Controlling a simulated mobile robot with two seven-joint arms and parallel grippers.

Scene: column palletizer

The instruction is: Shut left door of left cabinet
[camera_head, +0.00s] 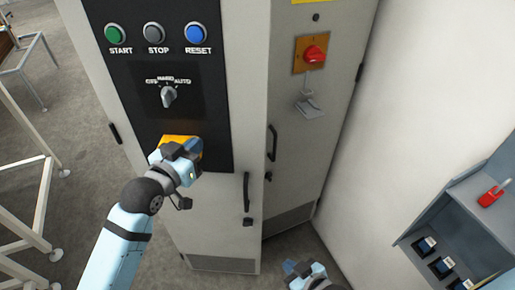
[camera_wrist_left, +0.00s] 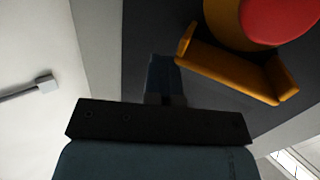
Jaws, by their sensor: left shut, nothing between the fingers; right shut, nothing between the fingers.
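The left door (camera_head: 205,215) is a pale panel with a black control plate and a dark vertical handle (camera_head: 246,192) near its right edge. It stands forward of the neighbouring door (camera_head: 335,110) and looks ajar; its exact angle is hard to tell. My left gripper (camera_head: 194,150) is shut and empty in front of the control plate, left of and above the handle. It partly covers a yellow housing (camera_head: 178,139). In the left wrist view the shut fingers (camera_wrist_left: 165,75) are beside this housing (camera_wrist_left: 230,65) and its red button (camera_wrist_left: 285,18). My right gripper (camera_head: 290,268) is shut and empty, low at the bottom.
The plate carries START, STOP and RESET buttons (camera_head: 154,33) and a selector knob (camera_head: 168,96). The neighbouring door has a red switch (camera_head: 313,54) and a handle (camera_head: 272,143). A grey shelf unit (camera_head: 458,215) is at right. White frames (camera_head: 25,235) stand at left.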

